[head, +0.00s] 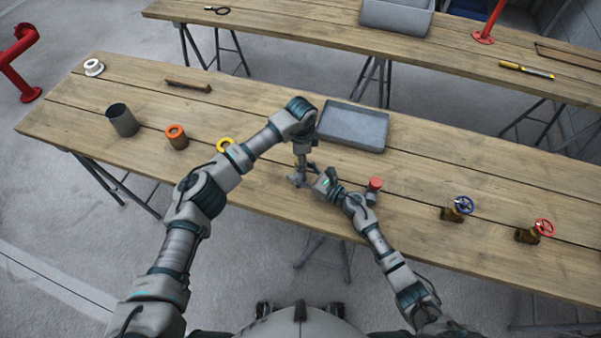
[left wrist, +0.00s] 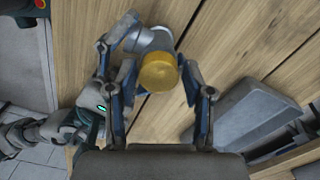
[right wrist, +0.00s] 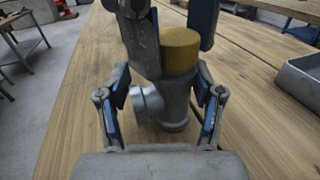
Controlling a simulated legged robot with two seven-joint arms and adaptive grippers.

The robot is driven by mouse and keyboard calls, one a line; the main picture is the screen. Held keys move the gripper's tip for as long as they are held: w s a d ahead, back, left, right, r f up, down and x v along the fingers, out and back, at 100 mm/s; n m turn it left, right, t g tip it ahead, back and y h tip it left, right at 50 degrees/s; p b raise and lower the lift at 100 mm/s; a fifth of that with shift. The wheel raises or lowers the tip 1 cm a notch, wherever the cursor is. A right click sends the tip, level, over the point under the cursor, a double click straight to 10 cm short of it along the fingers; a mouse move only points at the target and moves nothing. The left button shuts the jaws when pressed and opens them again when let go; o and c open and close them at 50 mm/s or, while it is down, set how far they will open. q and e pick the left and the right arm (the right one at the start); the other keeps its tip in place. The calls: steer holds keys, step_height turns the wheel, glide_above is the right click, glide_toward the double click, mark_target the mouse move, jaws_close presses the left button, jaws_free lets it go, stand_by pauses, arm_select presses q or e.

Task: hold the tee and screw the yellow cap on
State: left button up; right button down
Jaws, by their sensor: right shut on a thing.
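The grey metal tee (right wrist: 176,108) stands upright on the bench with its side branch toward the left in the right wrist view. My right gripper (right wrist: 165,100) is shut on its body. The yellow cap (right wrist: 180,50) sits at the tee's top end, upright; whether its thread is engaged cannot be seen. The cap also shows in the left wrist view (left wrist: 158,72). My left gripper (left wrist: 160,72) is above with its fingers on either side of the cap, apparently open. In the head view the grippers mostly hide the tee and cap.
A grey tray (head: 354,127) lies just behind the grippers. A red-topped piece (head: 375,184) and blue-wheel (head: 458,208) and red-wheel (head: 536,231) valves stand to the right. A yellow ring (head: 225,146), orange-topped piece (head: 177,137) and grey cup (head: 122,120) stand left.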

arm_select(q)
jaws_close()
steer(key=m, duration=0.7)
steer(key=shift+w+a+m, duration=0.1)
steer(key=shift+m, duration=0.2)
steer(key=m, duration=0.2)
steer(key=shift+m, duration=0.3)
steer(key=m, duration=1)
steer(key=shift+w+m, duration=0.1)
steer(key=shift+m, duration=0.2)
steer(key=m, duration=0.2)
steer(key=shift+m, duration=0.3)
steer(key=m, duration=2)
steer(key=shift+m, duration=0.4)
steer(key=m, duration=0.4)
steer(key=shift+m, duration=0.4)
steer(key=m, duration=0.2)
steer(key=shift+m, duration=0.4)
steer(key=m, duration=1.1)
steer(key=shift+f, duration=0.1)
